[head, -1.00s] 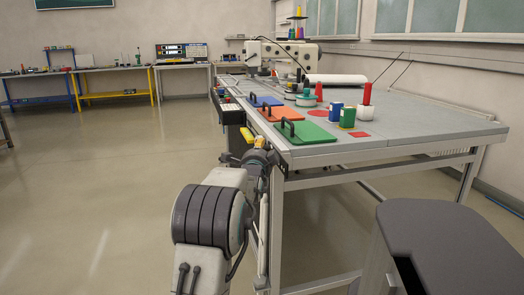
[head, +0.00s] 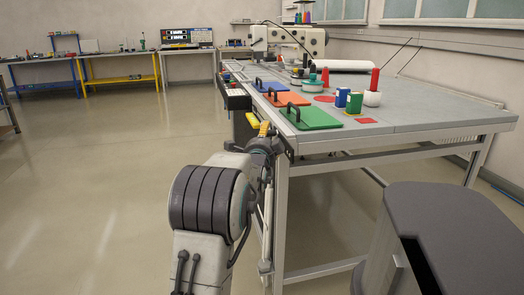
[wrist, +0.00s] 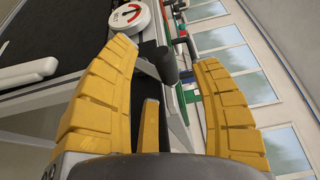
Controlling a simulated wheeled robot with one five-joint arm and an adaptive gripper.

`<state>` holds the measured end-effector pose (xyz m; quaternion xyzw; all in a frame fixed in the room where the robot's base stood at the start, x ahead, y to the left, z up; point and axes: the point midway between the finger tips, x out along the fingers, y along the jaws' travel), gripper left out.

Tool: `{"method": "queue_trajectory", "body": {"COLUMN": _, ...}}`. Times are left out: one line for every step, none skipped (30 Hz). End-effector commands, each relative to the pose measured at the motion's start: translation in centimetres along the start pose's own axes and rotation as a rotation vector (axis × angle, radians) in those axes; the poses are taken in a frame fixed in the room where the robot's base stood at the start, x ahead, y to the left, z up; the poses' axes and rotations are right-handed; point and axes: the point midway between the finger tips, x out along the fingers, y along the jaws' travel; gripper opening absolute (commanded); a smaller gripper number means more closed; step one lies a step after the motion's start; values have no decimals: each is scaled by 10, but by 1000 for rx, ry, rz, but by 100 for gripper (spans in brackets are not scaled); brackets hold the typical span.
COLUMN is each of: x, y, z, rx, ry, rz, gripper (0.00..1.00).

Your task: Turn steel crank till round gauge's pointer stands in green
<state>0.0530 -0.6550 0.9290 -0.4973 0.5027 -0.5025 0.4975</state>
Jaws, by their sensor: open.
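In the wrist view, a dark grey rounded handle (wrist: 166,66), apparently the crank's grip, stands between and just beyond the fingertips. A pale metal piece beside it is partly hidden by the left finger. The round gauge (wrist: 131,16) is at the top, beyond the left fingertip, with a white face and a red mark. Its pointer reading is too small to tell, and I cannot make out green on it. In the head view, my gripper (head: 265,130) is beside the table's near left corner; gauge and crank are not clear there.
The grey table (head: 400,125) bears green (head: 312,117), orange (head: 288,99) and blue (head: 270,86) handled boards, spools and a sewing machine (head: 288,40). A black box (head: 237,100) hangs on its left edge. A dark grey stool-like block (head: 440,225) stands front right. Floor at left is clear.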

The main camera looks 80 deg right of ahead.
Motion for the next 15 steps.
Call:
{"method": "queue_trajectory", "body": {"x": -8, "y": 0, "z": 0, "rx": 0, "ry": 0, "rz": 1, "gripper": 58}}
{"method": "queue_trajectory", "body": {"x": -12, "y": -1, "z": 0, "rx": 0, "ry": 0, "rz": -1, "gripper": 58}}
{"method": "queue_trajectory", "body": {"x": -18, "y": -1, "z": 0, "rx": 0, "ry": 0, "rz": 0, "gripper": 58}}
{"method": "queue_trajectory", "body": {"x": -22, "y": -1, "z": 0, "rx": 0, "ry": 0, "rz": 0, "gripper": 58}}
{"method": "queue_trajectory", "body": {"x": -27, "y": -1, "z": 0, "rx": 0, "ry": 0, "rz": 0, "gripper": 58}}
{"method": "queue_trajectory", "body": {"x": -33, "y": 0, "z": 0, "rx": 0, "ry": 0, "rz": 0, "gripper": 58}}
{"method": "queue_trajectory", "body": {"x": -37, "y": -1, "z": 0, "rx": 0, "ry": 0, "rz": 0, "gripper": 58}}
{"method": "queue_trajectory", "body": {"x": -41, "y": 0, "z": 0, "rx": 0, "ry": 0, "rz": 1, "gripper": 58}}
{"method": "queue_trajectory", "body": {"x": -47, "y": -1, "z": 0, "rx": 0, "ry": 0, "rz": -1, "gripper": 58}}
{"method": "queue_trajectory", "body": {"x": -51, "y": -1, "z": 0, "rx": 0, "ry": 0, "rz": -1, "gripper": 58}}
{"method": "queue_trajectory", "body": {"x": -55, "y": 0, "z": 0, "rx": 0, "ry": 0, "rz": 0, "gripper": 58}}
{"method": "queue_trajectory", "body": {"x": -60, "y": -1, "z": 0, "rx": 0, "ry": 0, "rz": 0, "gripper": 58}}
{"method": "queue_trajectory", "body": {"x": -64, "y": 0, "z": 0, "rx": 0, "ry": 0, "rz": 0, "gripper": 58}}
{"method": "queue_trajectory", "body": {"x": -67, "y": 0, "z": 0, "rx": 0, "ry": 0, "rz": -1, "gripper": 58}}
{"method": "queue_trajectory", "body": {"x": -72, "y": -1, "z": 0, "rx": 0, "ry": 0, "rz": -1, "gripper": 58}}
